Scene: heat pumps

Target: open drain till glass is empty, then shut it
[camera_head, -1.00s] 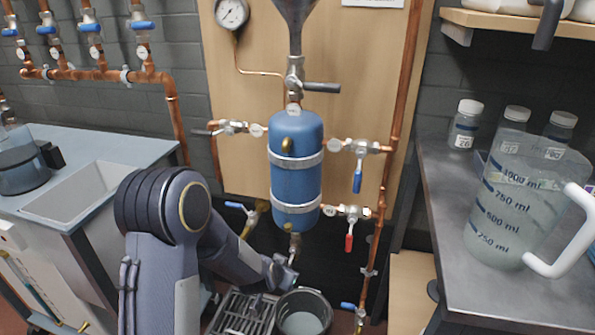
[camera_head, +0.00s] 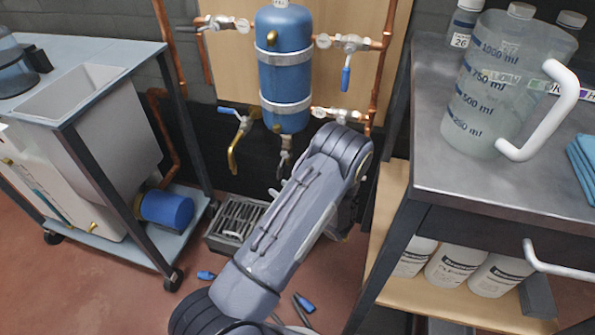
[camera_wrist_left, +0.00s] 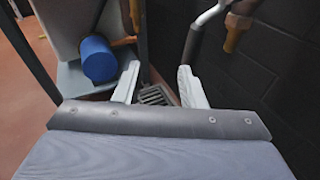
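The blue vessel (camera_head: 286,75) with two metal straps is on the wall panel. The drain valve (camera_head: 285,152) hangs under it, pointing down, partly hidden by my left arm. My left gripper (camera_wrist_left: 160,88) shows in the left wrist view with its two pale fingers apart and nothing between them. A grey metal pipe or lever (camera_wrist_left: 194,42) hangs just above the right fingertip; I cannot tell if they touch. No glass that I can identify as the drained one is in view. My right gripper is out of view.
A brass tap with a blue lever (camera_head: 236,140) is left of the drain. A floor grate (camera_head: 235,220) lies below. A bench with a measuring jug (camera_head: 505,85) stands at the right, a sink cart (camera_head: 90,90) at the left. Loose tools (camera_head: 304,303) lie on the floor.

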